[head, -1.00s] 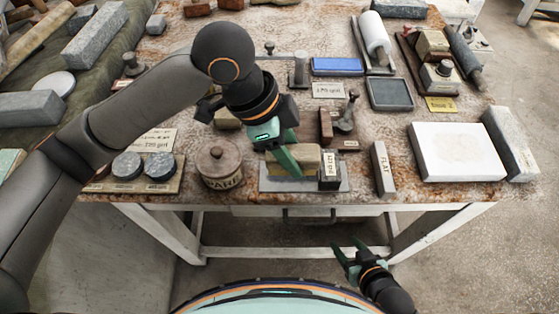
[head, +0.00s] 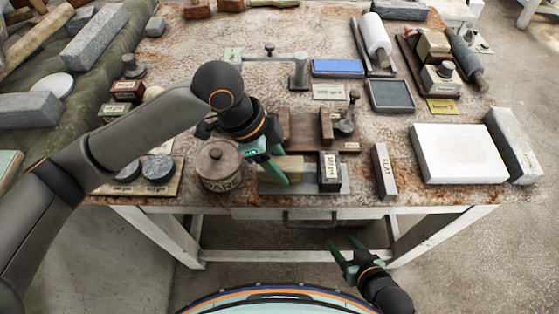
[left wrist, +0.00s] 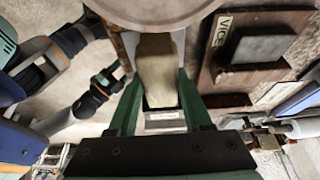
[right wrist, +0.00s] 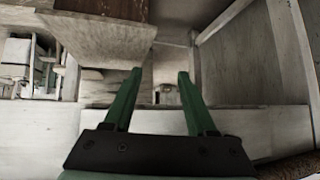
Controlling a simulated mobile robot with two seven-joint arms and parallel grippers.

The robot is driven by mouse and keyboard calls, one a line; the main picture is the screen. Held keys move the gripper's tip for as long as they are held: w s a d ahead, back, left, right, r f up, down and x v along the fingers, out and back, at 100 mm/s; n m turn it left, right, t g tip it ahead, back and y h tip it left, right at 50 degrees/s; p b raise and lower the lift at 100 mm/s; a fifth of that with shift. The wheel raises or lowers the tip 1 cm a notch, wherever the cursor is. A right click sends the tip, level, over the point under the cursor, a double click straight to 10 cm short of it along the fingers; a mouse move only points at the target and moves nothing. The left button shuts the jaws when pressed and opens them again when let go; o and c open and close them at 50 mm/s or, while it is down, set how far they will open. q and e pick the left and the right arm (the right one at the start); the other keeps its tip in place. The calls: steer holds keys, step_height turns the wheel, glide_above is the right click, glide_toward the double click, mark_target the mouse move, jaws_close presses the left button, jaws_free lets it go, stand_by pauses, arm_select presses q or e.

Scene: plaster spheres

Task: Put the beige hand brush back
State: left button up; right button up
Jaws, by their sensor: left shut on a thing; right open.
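The beige hand brush (head: 291,169) is a pale block in the head view, at the table's front, over the left part of a flat grey plate (head: 345,185). My left gripper (head: 270,168) is shut on it, with one green finger in front. In the left wrist view the brush (left wrist: 157,72) lies between the two fingers (left wrist: 157,95). I cannot tell whether its underside touches the plate. My right gripper (head: 347,247) is open and empty below the table's front edge; its spread fingers also show in the right wrist view (right wrist: 158,90).
A dark labelled block (head: 329,168) stands on the plate right of the brush. A round lidded pot (head: 221,167) is close on the left. A wooden rack (head: 300,132) with a vice is behind. A grey FLAT bar (head: 384,170) and a white slab (head: 458,153) lie to the right.

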arm_select(q)
steer(key=o, duration=1.1)
steer(key=shift+o, duration=0.5)
arm_select(e)
steer(key=shift+d, duration=0.15)
steer(key=shift+s, duration=0.1)
arm_select(q)
steer(key=shift+r, duration=0.1)
steer(key=p+v, duration=0.1)
steer(key=v, duration=1.1)
arm_select(e)
steer(key=shift+s+d+r, duration=0.3)
steer(key=shift+d, duration=0.1)
arm_select(q)
steer(key=shift+s, duration=0.1)
